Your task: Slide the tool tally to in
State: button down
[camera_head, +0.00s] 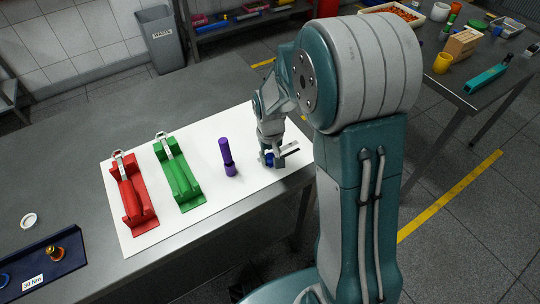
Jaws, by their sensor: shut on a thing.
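My gripper (272,158) is at the right end of the white mat (205,203), low over it, fingers pointing down. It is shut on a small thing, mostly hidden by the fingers. A small blue part (268,160) shows at the fingertips, and a pale and dark flat piece (289,150) sticks out to their right. I cannot tell whether these are one object. No part in view is clearly readable as the tool tally or its "in" mark.
A purple cylindrical tool (227,157) stands left of my gripper. Further left are a green cradle (178,174) and a red cradle (132,195), each with a metal clip. A dark blue tray (62,261) labelled "30 Nm" and a round white lid (29,220) lie at lower left.

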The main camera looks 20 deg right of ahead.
aim_at(298, 150)
jog(key=d, duration=0.3)
jog(key=w+d, duration=0.1)
jog(key=d, duration=0.2)
jog(key=w+d, duration=0.1)
jog(key=d, duration=0.2)
jog(key=shift+w, duration=0.15)
jog(key=shift+a, duration=0.1)
jog(key=c, duration=0.7)
grip_release()
jog(key=o, duration=0.3)
jog(key=shift+d, duration=0.3)
